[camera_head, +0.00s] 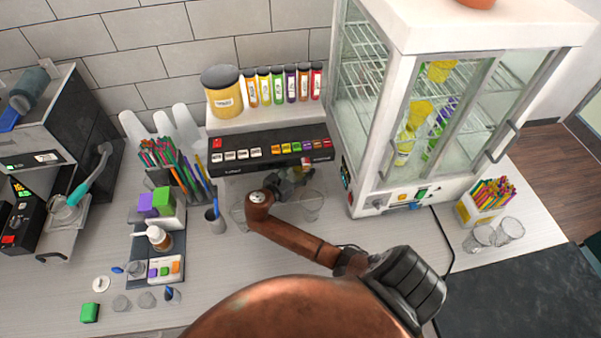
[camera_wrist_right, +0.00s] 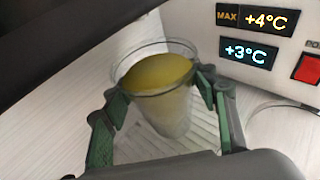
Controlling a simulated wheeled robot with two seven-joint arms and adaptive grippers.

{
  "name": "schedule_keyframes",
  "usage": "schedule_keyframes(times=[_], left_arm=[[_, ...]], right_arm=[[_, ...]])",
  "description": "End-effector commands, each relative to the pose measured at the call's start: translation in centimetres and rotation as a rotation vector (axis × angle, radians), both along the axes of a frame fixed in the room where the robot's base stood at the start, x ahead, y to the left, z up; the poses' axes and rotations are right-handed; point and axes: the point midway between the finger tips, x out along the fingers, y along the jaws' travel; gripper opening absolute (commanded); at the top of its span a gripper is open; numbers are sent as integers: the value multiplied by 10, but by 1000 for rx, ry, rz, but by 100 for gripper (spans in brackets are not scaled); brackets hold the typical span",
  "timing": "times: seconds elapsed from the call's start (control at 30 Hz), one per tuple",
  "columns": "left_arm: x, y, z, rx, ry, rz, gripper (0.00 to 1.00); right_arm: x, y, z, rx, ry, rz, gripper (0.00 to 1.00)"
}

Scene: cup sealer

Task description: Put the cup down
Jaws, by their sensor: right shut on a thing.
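A clear cup (camera_wrist_right: 163,85) with yellow contents stands upright between the fingers of my right gripper (camera_wrist_right: 163,110) in the right wrist view. The green-padded fingers are shut on it, one on each side. In the head view my right gripper (camera_head: 292,183) is in front of the black dispenser and left of the glass cabinet; the held cup is small and mostly hidden there. Pale ribbed surface shows below the cup in the wrist view; I cannot tell whether its base touches it. My left gripper is not in view.
The black dispenser (camera_head: 240,155) with coloured buttons stands behind the gripper. The glass cabinet (camera_head: 372,150) is close on its right. Empty glasses (camera_head: 480,238) stand at the right. The counter's front middle (camera_head: 230,275) is clear.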

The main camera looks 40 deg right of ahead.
Motion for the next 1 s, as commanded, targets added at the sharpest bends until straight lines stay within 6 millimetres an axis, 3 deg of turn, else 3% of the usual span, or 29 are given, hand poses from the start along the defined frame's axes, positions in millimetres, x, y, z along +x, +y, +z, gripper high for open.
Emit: schedule_keyframes(times=[0.2, 0.57, 0.6, 0.7, 1.0], left_arm=[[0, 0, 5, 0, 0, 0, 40], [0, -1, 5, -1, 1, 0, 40], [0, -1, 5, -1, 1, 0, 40], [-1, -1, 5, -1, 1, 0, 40], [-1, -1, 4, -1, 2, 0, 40]], right_arm=[[0, 0, -25, -3, 2, 1, 11], [-1, 1, -29, -2, 2, 1, 11], [-1, 1, -30, 0, 3, 1, 56], [-1, 1, -30, 0, 3, 1, 61], [-1, 2, -27, 0, 3, 1, 61]])
